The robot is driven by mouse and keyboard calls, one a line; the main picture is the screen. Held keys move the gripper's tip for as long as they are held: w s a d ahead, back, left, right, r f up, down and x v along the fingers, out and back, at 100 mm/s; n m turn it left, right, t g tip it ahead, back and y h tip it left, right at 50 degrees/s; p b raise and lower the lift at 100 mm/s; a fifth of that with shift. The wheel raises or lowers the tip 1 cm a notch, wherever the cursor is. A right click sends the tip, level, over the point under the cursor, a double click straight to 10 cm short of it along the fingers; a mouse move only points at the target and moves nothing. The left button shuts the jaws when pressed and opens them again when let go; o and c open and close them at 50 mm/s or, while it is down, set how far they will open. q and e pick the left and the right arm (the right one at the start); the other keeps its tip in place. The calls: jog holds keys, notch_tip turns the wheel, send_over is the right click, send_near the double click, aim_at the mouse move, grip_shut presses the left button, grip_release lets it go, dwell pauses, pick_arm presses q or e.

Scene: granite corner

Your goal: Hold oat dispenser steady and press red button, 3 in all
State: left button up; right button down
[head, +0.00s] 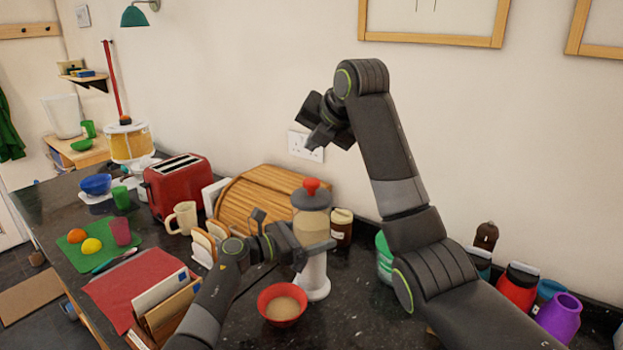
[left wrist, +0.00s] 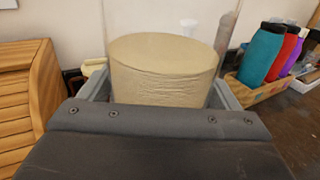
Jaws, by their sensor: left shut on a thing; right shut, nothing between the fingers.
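The oat dispenser (head: 312,222) stands upright on the dark counter, with a clear oat-filled container, a grey lid, a red button (head: 311,186) on top and a white stand. My left gripper (head: 312,248) is shut around its container from the front left. In the left wrist view the beige oats (left wrist: 165,75) fill the container between my jaws. My right gripper (head: 318,140) is shut and empty, raised above the red button and apart from it. A red bowl (head: 283,303) holding oats sits in front of the dispenser's foot.
A wooden bread bin (head: 260,200) stands behind left, with a toast rack, cream mug (head: 182,217) and red toaster (head: 178,184) farther left. A brown-lidded jar (head: 341,226) is close right. Several bottles (head: 518,287) stand at far right. A letter holder (head: 168,305) is front left.

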pick_arm(q)
jog(key=o, duration=1.4)
jog(key=shift+c, duration=0.2)
jog(key=shift+a, duration=0.1)
